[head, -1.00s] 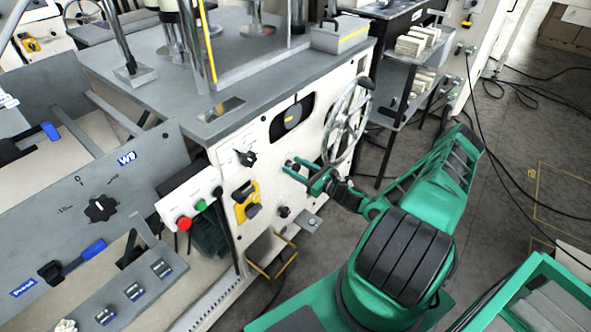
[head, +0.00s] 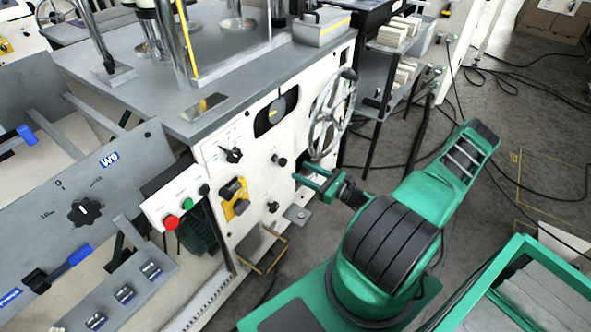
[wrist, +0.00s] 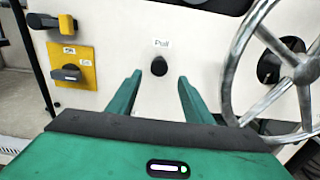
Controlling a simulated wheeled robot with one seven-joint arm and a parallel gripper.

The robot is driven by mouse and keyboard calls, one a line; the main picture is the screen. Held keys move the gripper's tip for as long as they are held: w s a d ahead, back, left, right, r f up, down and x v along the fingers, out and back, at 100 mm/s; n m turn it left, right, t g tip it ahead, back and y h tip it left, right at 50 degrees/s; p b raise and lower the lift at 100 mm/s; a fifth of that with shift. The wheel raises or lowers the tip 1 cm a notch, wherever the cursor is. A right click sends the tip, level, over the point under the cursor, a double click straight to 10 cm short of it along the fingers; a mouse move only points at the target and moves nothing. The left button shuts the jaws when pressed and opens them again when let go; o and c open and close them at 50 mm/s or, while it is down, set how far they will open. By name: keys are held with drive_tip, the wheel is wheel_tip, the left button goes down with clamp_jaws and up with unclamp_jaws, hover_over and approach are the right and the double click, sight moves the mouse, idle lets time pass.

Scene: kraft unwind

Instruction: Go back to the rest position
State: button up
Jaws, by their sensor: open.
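My gripper (head: 303,174) is open and empty in front of the white machine panel (head: 225,160). In the wrist view its two green fingers (wrist: 158,88) point at the panel with a gap between them. A black knob (wrist: 159,66) under a "Pull" label shows beyond the gap, apart from the fingers. My green arm is bent at the lower right of the head view.
A metal handwheel (head: 330,115) stands out from the panel close to the gripper, and right of the fingers in the wrist view. A yellow switch plate (head: 235,198) is to the left. A green-framed bin (head: 530,290) stands at lower right. Cables cross the floor.

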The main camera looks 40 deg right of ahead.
drive_tip(key=shift+s+d, duration=0.1)
drive_tip(key=shift+s, duration=0.15)
idle(0.4)
drive_tip(key=s+a+r+n+g+y, duration=0.3)
drive_tip(key=s+a+r+n+g, duration=0.35)
drive_tip(key=n+g, duration=0.8)
drive_tip(key=s+r+n+g+h, duration=0.1)
drive_tip(key=s+r+n+h, duration=0.3)
drive_tip(key=s+r, duration=0.7)
drive_tip(key=s+r+n+g+h, duration=0.1)
drive_tip(key=s+r+n+h, duration=0.4)
drive_tip(key=s+r, duration=0.6)
wheel_tip(320, 180, up, 6)
drive_tip(key=shift+a+f+n, duration=0.15)
drive_tip(key=shift+a+n, duration=0.05)
drive_tip(key=shift+n, duration=0.85)
